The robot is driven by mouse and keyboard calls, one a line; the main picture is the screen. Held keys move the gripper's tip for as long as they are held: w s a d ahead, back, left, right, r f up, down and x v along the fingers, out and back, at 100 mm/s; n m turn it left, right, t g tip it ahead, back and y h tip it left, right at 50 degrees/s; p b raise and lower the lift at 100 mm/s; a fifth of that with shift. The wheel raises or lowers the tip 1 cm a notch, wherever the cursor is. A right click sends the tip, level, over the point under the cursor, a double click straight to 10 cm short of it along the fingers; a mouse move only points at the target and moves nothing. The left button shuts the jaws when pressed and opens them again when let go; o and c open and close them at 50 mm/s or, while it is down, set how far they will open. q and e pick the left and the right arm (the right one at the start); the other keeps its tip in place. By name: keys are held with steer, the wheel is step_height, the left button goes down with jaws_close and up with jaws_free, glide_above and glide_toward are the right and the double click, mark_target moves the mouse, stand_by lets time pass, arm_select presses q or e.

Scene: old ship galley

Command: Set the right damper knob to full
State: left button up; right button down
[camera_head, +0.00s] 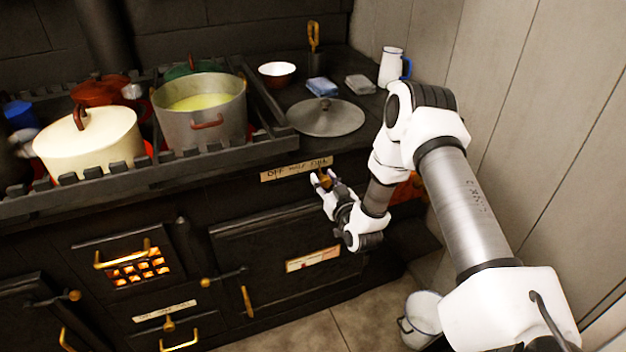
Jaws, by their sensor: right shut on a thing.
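The right damper knob (325,180) is a small brass-coloured knob on the black stove front. It sits just below a paper label reading OFF HALF FULL (297,169), under the label's right end. My right gripper (322,182) is shut on the knob, with its fingers on either side of it. The fingers hide part of the knob, and its exact pointing direction is too small to tell. My left gripper is not in view.
A grey pot (238,122) of yellow-green soup and a cream lidded pot (90,150) stand behind the stove rail (130,175). A grey lid (340,122) and a white jug (391,66) are at the right. A white bucket (421,318) stands on the floor. Brass handles project below.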

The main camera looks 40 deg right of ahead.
steer(key=shift+d+r, duration=0.1)
steer(key=c, duration=1)
jaws_free()
steer(key=shift+o, duration=1.3)
steer(key=shift+d, duration=0.2)
steer(key=shift+s, duration=0.1)
steer(key=shift+s+a, duration=0.15)
steer(key=shift+s, duration=0.05)
steer(key=v, duration=1.1)
steer(key=shift+s, duration=0.25)
